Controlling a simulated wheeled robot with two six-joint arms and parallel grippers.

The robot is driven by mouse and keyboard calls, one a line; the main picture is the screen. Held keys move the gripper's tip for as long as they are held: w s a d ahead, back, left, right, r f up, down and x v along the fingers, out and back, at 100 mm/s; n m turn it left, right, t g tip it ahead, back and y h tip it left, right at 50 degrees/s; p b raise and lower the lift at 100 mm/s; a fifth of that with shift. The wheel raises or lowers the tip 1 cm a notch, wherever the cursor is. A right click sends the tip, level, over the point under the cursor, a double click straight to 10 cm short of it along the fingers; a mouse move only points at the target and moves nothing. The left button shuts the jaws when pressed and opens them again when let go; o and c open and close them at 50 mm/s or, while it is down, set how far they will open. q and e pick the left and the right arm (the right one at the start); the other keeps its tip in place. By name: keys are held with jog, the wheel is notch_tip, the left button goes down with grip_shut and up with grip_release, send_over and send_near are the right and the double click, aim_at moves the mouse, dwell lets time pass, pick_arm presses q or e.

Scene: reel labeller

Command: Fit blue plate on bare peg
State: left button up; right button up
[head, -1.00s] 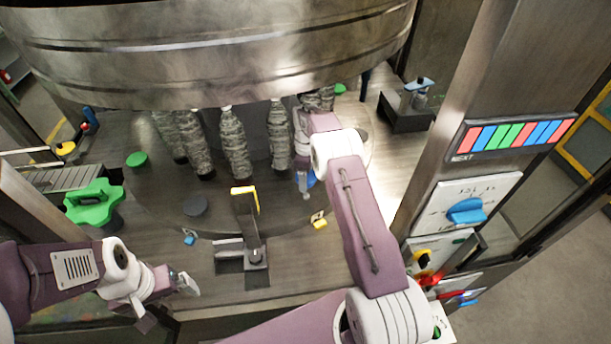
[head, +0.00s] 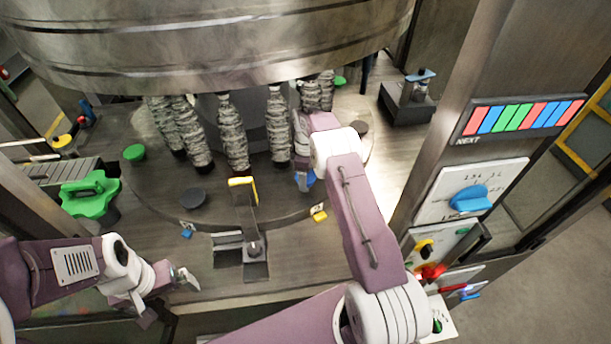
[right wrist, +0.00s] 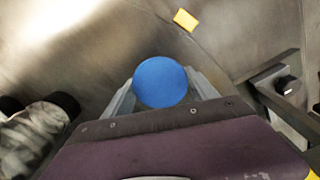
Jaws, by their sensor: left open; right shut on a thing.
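The blue plate (right wrist: 160,82) is a round disc between the fingers of my right gripper (right wrist: 163,90) in the right wrist view. In the head view only a sliver of the blue plate (head: 310,179) shows beside my right gripper (head: 303,180), over the round turntable (head: 270,205). My right gripper is shut on it. My left gripper (head: 184,282) is open and empty at the lower left, away from the turntable.
Wrinkled grey sleeves (head: 233,140) hang below a big metal drum (head: 220,50). A control panel (head: 470,195) is at the right.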

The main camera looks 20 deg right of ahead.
jog(key=shift+f+b, duration=1.4)
jog(key=shift+f, duration=0.5)
jog(key=o, duration=1.5)
jog(key=shift+w+r+b, duration=0.1)
jog(key=shift+r+b, duration=0.3)
notch_tip(320, 180, up, 8)
jog(key=b, duration=0.2)
jog(key=shift+b, duration=0.3)
jog(key=shift+r, duration=0.2)
